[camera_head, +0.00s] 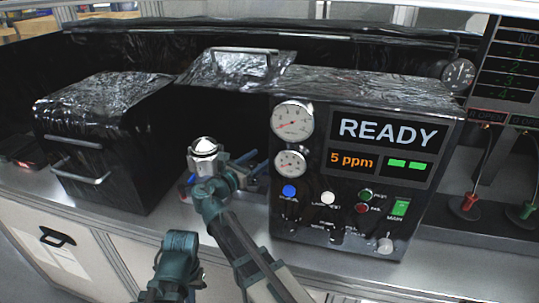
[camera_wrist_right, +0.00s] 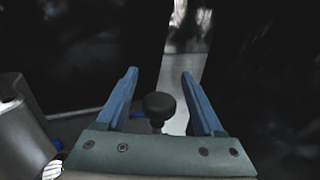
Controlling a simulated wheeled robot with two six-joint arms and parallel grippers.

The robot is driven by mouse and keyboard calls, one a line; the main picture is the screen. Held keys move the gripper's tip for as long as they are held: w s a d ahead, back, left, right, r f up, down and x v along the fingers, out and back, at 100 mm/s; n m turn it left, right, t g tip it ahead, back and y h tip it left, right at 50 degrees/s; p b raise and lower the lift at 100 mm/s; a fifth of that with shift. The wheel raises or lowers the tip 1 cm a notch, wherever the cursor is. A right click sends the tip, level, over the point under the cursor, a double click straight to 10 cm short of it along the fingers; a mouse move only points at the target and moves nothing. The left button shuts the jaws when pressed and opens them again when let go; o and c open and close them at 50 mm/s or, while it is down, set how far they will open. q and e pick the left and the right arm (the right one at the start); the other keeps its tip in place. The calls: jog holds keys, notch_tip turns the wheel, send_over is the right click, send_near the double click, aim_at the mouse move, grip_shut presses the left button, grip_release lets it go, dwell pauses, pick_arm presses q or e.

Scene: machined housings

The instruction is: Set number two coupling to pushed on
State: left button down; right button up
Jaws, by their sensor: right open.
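My right gripper (camera_head: 256,160) reaches toward the left side of the black instrument housing, its blue fingers pointing right. In the right wrist view its fingers (camera_wrist_right: 158,72) are apart, with nothing clamped between them. A black round knob on a stem (camera_wrist_right: 159,105) shows low between the fingers; I cannot tell whether it is the number two coupling. No coupling number is readable in either view. My left gripper (camera_head: 180,244) is low in the head view, a teal part whose fingers I cannot make out.
A silver domed cylinder (camera_head: 204,155) stands beside my right wrist. The instrument housing (camera_head: 385,215) has gauges and a screen reading READY and 5 ppm. A black lidded box (camera_head: 105,140) stands left. Red (camera_head: 469,203) and green (camera_head: 528,211) fittings are at right. Bare bench (camera_head: 165,215) lies in front.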

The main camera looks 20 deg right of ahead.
grip_shut()
dwell(0.4)
dwell(1.1)
